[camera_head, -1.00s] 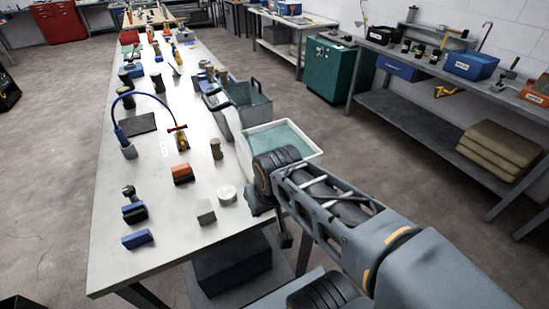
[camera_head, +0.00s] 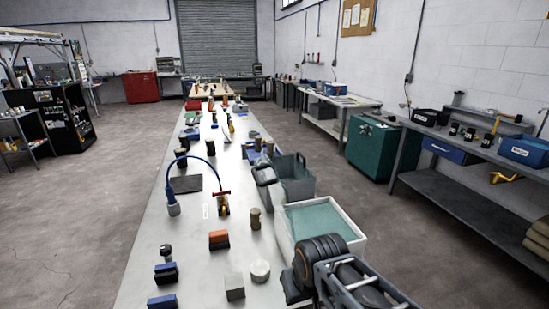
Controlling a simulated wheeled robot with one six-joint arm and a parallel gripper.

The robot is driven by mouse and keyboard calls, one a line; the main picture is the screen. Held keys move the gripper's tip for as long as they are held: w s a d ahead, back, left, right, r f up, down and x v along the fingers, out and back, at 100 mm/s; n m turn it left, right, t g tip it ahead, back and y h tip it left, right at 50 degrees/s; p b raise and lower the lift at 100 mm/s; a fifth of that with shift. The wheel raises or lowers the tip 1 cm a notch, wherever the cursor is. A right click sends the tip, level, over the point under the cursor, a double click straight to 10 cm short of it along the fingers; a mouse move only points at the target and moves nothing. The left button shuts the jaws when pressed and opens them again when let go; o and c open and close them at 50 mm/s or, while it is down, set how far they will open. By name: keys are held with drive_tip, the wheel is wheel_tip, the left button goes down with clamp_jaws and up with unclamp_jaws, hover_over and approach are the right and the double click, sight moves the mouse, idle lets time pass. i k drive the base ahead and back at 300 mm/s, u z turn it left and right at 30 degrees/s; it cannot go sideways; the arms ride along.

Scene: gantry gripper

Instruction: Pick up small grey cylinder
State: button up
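A short pale grey cylinder (camera_head: 260,271) stands on the long table (camera_head: 205,255) near its right edge, at the front. A taller brownish cylinder (camera_head: 255,218) stands farther back. The end of my arm, with my gripper (camera_head: 293,290), is at the lower right, close to the right of the pale cylinder and apart from it in the picture. The fingers are dark and partly cut off by the lower edge, so their opening cannot be told.
A white bin (camera_head: 350,243) with a green inside and a grey bin (camera_head: 312,181) stand along the table's right side.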

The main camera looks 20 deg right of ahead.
sight(270, 145)
drive_tip(key=z, duration=0.75)
drive_tip(key=k, duration=1)
drive_tip(key=z, duration=0.9)
drive_tip(key=i, duration=3.15)
drive_tip(key=u, duration=1.05)
drive_tip(key=i, duration=1.55)
drive_tip(key=u, duration=2.1)
drive_tip(key=i, duration=0.85)
drive_tip(key=u, duration=0.7)
